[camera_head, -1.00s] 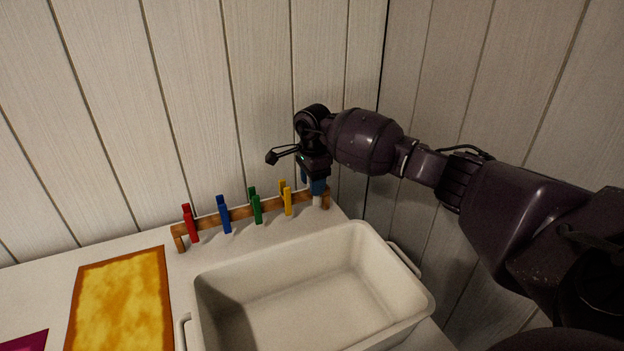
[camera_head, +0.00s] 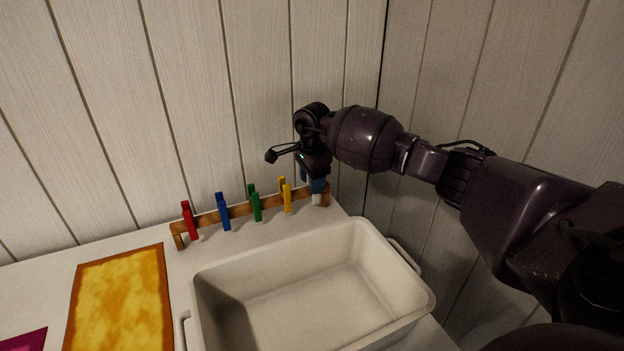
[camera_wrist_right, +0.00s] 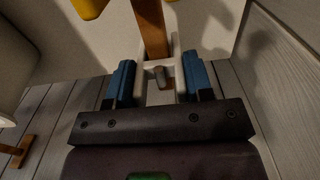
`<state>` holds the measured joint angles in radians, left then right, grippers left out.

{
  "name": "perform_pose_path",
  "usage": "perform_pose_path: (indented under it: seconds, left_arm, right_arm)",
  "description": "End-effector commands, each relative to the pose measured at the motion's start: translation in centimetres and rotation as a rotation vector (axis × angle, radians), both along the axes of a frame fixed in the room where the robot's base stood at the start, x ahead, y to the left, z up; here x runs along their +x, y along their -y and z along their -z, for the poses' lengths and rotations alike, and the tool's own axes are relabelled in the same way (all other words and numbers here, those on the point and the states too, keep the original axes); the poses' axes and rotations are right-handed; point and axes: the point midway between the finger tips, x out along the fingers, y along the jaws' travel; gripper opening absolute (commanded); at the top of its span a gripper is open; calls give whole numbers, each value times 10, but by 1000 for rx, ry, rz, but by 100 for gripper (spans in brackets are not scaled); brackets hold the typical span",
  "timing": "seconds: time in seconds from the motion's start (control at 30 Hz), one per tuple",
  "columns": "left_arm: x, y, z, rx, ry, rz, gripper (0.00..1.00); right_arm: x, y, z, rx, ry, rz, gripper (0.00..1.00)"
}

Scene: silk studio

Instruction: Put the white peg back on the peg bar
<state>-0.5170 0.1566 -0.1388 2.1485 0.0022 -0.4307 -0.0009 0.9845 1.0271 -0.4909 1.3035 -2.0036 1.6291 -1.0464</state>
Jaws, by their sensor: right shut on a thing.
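The white peg (camera_head: 317,199) is at the right end of the wooden peg bar (camera_head: 240,211). My right gripper (camera_head: 317,186) is shut on the white peg, with its blue fingertips on either side. In the right wrist view the white peg (camera_wrist_right: 143,84) sits between the blue fingers of my right gripper (camera_wrist_right: 161,82), and its legs straddle the end of the wooden bar (camera_wrist_right: 152,30). Whether it rests fully on the bar is hard to tell. My left gripper is not in view.
Red (camera_head: 189,220), blue (camera_head: 223,212), green (camera_head: 255,203) and yellow (camera_head: 286,195) pegs sit along the bar. A deep white basin (camera_head: 300,250) stands in front. An orange-patterned cloth (camera_head: 118,300) lies at left. Plank walls meet close behind my right gripper.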

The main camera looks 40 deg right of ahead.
Motion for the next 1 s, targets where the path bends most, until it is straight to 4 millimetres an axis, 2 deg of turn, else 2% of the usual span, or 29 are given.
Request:
perform_pose_path:
  seconds: [0.27, 0.3, 0.5, 0.83, 1.0]
  left_arm:
    - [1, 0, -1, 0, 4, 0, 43]
    - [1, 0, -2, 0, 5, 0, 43]
    - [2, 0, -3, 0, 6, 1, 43]
    - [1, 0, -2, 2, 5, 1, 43]
    - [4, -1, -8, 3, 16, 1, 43]
  right_arm:
    - [0, 0, 0, 0, 0, 0, 25]
    - [0, 0, 0, 0, 0, 0, 49]
    - [0, 0, 0, 0, 0, 0, 77]
    - [0, 0, 0, 0, 0, 0, 77]
    - [1, 1, -24, -1, 6, 1, 77]
